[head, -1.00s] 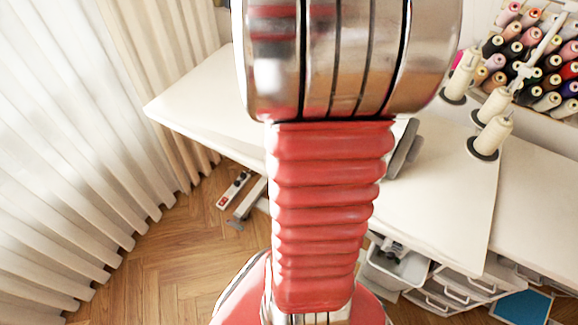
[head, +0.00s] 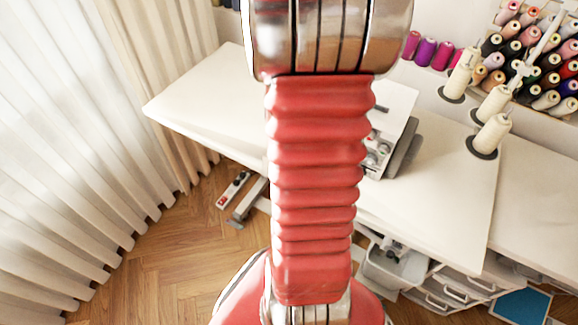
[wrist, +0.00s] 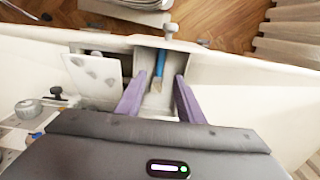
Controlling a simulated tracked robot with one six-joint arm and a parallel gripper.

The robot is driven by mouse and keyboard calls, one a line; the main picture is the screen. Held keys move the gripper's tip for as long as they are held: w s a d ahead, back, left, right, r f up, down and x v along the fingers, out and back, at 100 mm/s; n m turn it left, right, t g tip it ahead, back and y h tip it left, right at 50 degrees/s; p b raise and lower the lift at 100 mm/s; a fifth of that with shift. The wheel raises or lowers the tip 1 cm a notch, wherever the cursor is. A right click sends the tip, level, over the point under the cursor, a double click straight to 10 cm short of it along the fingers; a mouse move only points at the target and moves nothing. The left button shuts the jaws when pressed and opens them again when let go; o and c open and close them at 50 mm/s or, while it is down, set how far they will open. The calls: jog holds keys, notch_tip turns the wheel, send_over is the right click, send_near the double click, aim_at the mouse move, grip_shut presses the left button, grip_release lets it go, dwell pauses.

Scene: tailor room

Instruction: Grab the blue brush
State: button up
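The blue brush (wrist: 160,62) shows in the wrist view, in or over a pale recess at the middle of the white machine. Its blue handle points away from me and its brownish tip points toward me. My gripper (wrist: 160,75) is open, with one purple finger on each side of the brush in the picture. Clear gaps show between the fingers and the brush. I cannot tell how far above the brush the fingertips are. The head view shows neither the brush nor the gripper, as my arm blocks the middle.
A white sewing machine (head: 376,158) stands partly behind my arm on the white table (head: 440,180). Thread cones (head: 492,135) stand at the right, with purple spools (head: 426,52) at the back. Drawers (head: 440,292) are below. Bare table lies at the left.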

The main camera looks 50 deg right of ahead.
jog(key=shift+s+f, duration=0.1)
jog(key=shift+f, duration=2.25)
grip_shut()
